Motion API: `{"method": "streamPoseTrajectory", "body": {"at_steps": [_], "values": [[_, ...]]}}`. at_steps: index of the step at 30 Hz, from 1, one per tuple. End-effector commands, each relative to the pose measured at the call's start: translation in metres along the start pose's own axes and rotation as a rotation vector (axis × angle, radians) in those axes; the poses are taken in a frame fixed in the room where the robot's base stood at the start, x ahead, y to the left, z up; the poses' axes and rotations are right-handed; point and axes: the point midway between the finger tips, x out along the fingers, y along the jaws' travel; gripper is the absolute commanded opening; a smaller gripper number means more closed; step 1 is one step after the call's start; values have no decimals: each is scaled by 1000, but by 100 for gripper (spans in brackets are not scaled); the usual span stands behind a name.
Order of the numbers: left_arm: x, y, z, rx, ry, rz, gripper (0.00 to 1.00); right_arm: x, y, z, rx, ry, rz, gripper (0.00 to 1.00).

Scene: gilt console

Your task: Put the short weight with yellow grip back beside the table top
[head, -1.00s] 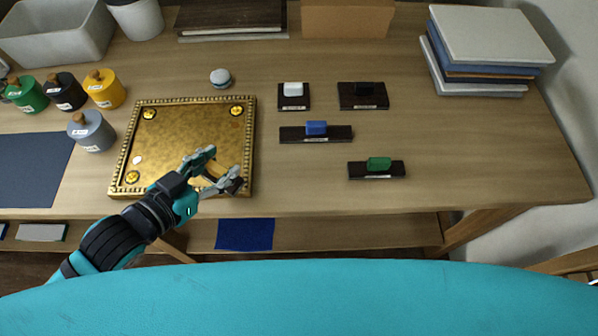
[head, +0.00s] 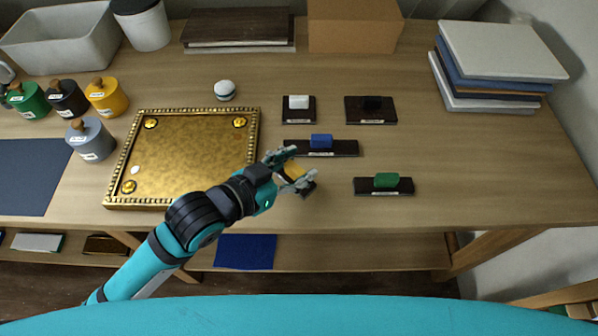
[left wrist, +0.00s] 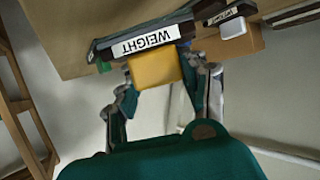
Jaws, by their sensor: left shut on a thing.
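The short weight with yellow grip (left wrist: 155,69) is between the fingers of my left gripper (head: 291,171); its dark body carries a "WEIGHT" label in the left wrist view. In the head view the weight (head: 307,187) is mostly hidden by the fingers. My left gripper is shut on the yellow grip, right of the gilt table top (head: 112,184) and left of the green-grip weight. The gilt table top lies flat, with a beaded rim and gold round pieces at three corners. A pale spot shows near its left edge. My right gripper is not in view.
Weights with blue (head: 321,141), green (head: 387,180), white (head: 299,102) and black (head: 372,103) grips stand right of the gilt table top. A white-and-dark knob (head: 225,90) sits behind it. Paint pots (head: 91,140) stand left. Bare wood lies along the front edge.

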Motion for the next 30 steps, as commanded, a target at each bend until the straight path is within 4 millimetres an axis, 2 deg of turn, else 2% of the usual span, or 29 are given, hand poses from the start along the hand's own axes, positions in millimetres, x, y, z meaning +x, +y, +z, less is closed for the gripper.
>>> {"method": "streamPoseTrajectory", "body": {"at_steps": [4, 12, 23, 24, 29, 30], "values": [[10, 2, -2, 0, 0, 1, 0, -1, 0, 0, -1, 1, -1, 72], [22, 2, 28, 1, 0, 0, 0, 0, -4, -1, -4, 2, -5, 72], [24, 2, 32, 2, 1, 0, 0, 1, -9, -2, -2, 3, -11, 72], [24, 2, 33, 1, -1, 0, 45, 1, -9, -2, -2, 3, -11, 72], [24, 2, 33, 1, 0, 0, 66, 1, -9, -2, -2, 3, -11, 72], [24, 2, 33, 1, 0, 0, 67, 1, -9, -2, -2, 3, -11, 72]]}}
